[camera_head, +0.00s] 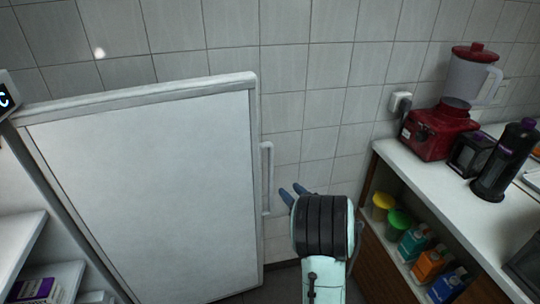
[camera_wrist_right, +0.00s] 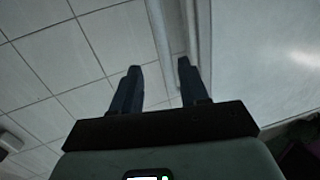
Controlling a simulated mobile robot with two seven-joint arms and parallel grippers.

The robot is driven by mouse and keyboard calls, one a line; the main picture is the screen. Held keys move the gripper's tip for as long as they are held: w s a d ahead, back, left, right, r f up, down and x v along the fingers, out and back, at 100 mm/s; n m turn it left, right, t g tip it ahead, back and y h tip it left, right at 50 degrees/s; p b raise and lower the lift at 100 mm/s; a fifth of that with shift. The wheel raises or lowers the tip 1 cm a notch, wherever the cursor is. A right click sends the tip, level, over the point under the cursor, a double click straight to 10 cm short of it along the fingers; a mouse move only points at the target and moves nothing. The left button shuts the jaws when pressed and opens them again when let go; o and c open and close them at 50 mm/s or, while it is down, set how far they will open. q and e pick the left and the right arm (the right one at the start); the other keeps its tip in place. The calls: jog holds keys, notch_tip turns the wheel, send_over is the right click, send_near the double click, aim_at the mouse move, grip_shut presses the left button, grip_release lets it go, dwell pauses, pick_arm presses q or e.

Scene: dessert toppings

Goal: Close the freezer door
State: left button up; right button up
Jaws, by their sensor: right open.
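The white freezer door (camera_head: 150,190) stands open in the left half of the head view, its broad flat face toward me. Its vertical handle (camera_head: 267,178) is on the door's right edge. My right gripper (camera_head: 292,190) is just to the right of the handle, with its fingers pointing toward the wall. In the right wrist view the gripper (camera_wrist_right: 158,80) is open, and the door (camera_wrist_right: 265,50) fills the right side. The pale handle bar (camera_wrist_right: 160,30) runs past beyond the fingertips; I cannot tell whether they touch it. My left gripper is not in view.
Shelves (camera_head: 22,243) show at the far left beside the door. A counter (camera_head: 425,185) on the right bears a red blender (camera_head: 440,130) and a dark bottle (camera_head: 503,162). Colourful containers stand on the shelf below. A tiled wall (camera_head: 310,60) is behind.

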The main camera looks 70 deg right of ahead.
aim_at(272, 165)
jog(key=shift+n+t, duration=0.3)
jog(key=shift+n, duration=0.1)
jog(key=w+d+r, duration=0.1)
jog(key=w+d, duration=0.1)
jog(key=w, duration=0.1)
jog(key=w+d+r, duration=0.1)
jog(key=w+d, duration=0.2)
jog(key=w+d+r, duration=0.1)
jog(key=w+d, duration=0.2)
jog(key=shift+w+d+r+b, duration=0.1)
jog(key=shift+w+r+b, duration=0.15)
jog(key=shift+w+b, duration=0.05)
grip_shut()
